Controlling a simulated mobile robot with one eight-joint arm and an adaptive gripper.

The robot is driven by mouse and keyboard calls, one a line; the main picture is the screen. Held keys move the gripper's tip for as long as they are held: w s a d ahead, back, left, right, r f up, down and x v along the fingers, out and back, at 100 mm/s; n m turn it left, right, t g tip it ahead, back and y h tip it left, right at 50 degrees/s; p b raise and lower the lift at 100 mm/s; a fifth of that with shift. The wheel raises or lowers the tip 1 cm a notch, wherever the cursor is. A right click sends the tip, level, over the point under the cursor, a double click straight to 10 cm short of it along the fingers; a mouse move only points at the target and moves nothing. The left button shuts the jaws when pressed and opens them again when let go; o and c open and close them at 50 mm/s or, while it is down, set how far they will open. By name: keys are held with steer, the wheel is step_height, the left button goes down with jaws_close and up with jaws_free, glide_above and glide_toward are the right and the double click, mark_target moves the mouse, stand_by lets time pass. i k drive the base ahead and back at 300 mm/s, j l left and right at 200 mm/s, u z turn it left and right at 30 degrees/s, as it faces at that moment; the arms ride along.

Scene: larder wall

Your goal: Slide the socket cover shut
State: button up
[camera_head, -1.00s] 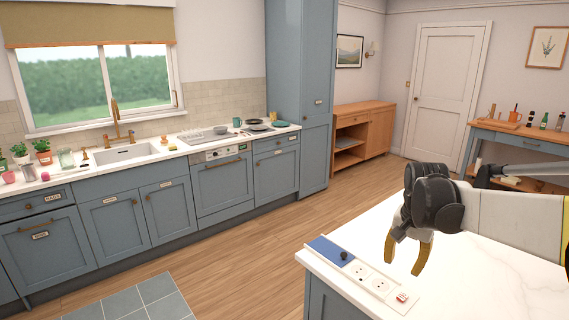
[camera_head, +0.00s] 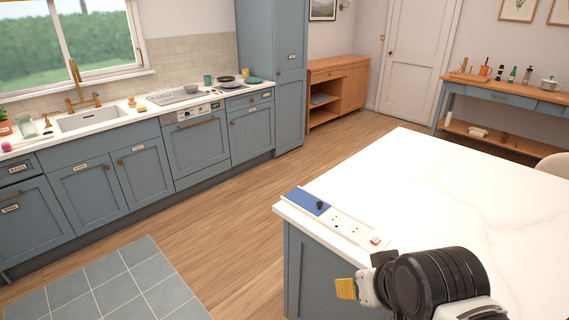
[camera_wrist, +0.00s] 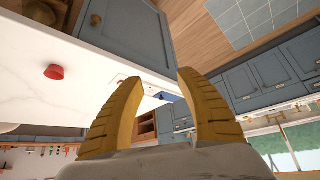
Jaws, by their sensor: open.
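The socket strip (camera_head: 348,228) is set in the near left edge of the white island top. Its blue cover (camera_head: 305,201), with a black knob (camera_head: 320,204), lies at the strip's far left end. The white sockets beside it are uncovered, and a red switch (camera_head: 375,240) is at the near right end. In the wrist view the blue cover (camera_wrist: 170,97) shows small between my fingers. My gripper (camera_head: 346,288) is open and empty, near the island's front side, right of and nearer than the strip, apart from the knob. Its two yellow fingers show in the wrist view (camera_wrist: 160,85).
A side table (camera_head: 510,100) with bottles stands at the back right.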

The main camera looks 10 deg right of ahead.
mark_target(308, 202)
steer(key=i+l, duration=0.15)
steer(key=i, duration=0.3)
steer(key=i+l, duration=0.1)
steer(key=i, duration=0.4)
steer(key=u, duration=0.05)
